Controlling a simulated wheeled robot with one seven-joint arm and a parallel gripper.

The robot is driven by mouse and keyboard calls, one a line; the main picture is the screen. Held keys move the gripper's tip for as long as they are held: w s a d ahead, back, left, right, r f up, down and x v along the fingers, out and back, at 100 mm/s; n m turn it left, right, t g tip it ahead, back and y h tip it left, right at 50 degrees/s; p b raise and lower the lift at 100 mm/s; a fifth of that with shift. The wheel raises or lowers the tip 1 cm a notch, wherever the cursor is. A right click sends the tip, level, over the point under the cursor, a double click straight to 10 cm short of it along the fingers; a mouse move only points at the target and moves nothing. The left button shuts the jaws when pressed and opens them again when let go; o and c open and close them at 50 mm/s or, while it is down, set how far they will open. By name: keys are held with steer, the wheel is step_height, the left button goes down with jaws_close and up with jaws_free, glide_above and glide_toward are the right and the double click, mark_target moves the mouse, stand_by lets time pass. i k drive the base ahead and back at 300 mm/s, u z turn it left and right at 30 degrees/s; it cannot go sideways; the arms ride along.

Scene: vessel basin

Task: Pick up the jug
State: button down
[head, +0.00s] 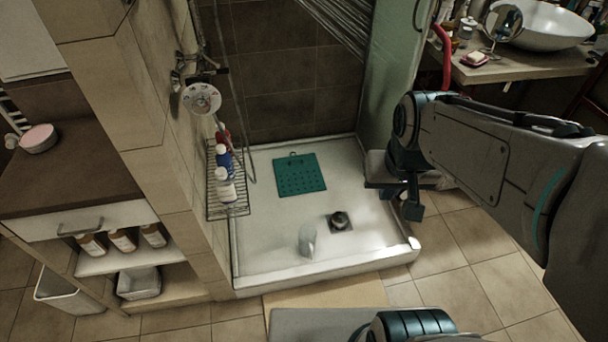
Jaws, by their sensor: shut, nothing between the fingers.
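A clear, see-through jug (307,241) stands on the white shower tray (270,262), near its front edge. Its outline is faint, and I cannot make out its handle. My gripper (413,211) is at the right side of the tray, pointing down, to the right of the jug and well apart from it. The gripper is shut and empty; its fingers show only small and dark.
A green mat (285,174) lies on the tray. A dark round thing on a square plate (341,221) sits right of the jug. A wire rack (226,200) with bottles hangs at the left wall. A glass panel (392,70) stands behind my arm. The tray has a raised front rim.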

mark_target(307, 234)
steer(key=u, duration=0.4)
steer(key=i, duration=0.5)
steer(key=u, duration=3.15)
steer(key=k, duration=1)
steer(key=z, duration=1.95)
